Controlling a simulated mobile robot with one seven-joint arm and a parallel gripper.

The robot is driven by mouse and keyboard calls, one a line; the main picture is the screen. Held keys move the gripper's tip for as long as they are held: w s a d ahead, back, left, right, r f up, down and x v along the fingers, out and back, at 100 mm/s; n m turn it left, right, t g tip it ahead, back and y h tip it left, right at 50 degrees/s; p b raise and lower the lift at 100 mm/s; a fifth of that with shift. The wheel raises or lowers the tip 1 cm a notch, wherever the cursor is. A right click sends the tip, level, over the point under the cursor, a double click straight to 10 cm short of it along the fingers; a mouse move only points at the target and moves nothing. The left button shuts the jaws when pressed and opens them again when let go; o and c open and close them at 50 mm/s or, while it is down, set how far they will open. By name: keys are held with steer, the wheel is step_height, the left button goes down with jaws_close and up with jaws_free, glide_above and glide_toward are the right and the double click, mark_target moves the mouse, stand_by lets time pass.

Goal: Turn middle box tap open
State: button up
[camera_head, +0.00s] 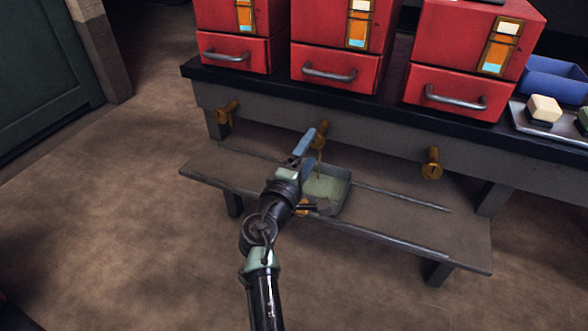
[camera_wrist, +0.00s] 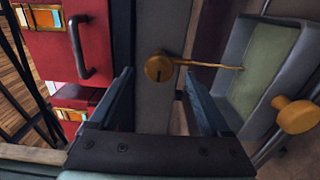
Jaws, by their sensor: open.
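The middle brass tap (camera_head: 321,128) sticks out from the bench front under the middle red box (camera_head: 335,66). In the wrist view its round face (camera_wrist: 158,67) lies between and just beyond the two fingertips. My gripper (camera_head: 304,141) is open and empty in front of this tap; its dark blue fingers (camera_wrist: 157,78) stand apart, and no contact shows. A thin amber line, apparently a stream, runs from the tap down to a grey tray (camera_head: 343,200) with a green inside. The tray also shows in the wrist view (camera_wrist: 237,35), with a brass knob (camera_wrist: 297,115) beside it.
A left tap (camera_head: 227,112) and a right tap (camera_head: 432,164) flank the middle one. Two more red boxes (camera_head: 232,52) (camera_head: 458,92) stand on the bench. A low shelf (camera_head: 440,235) carries the tray and two rails. At right are a blue bin (camera_head: 552,82) and soap-like blocks.

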steer(key=p+v, duration=0.3)
steer(key=v, duration=0.6)
steer(key=shift+s+a, duration=0.15)
steer(key=shift+s, duration=0.2)
steer(key=shift+r, duration=0.15)
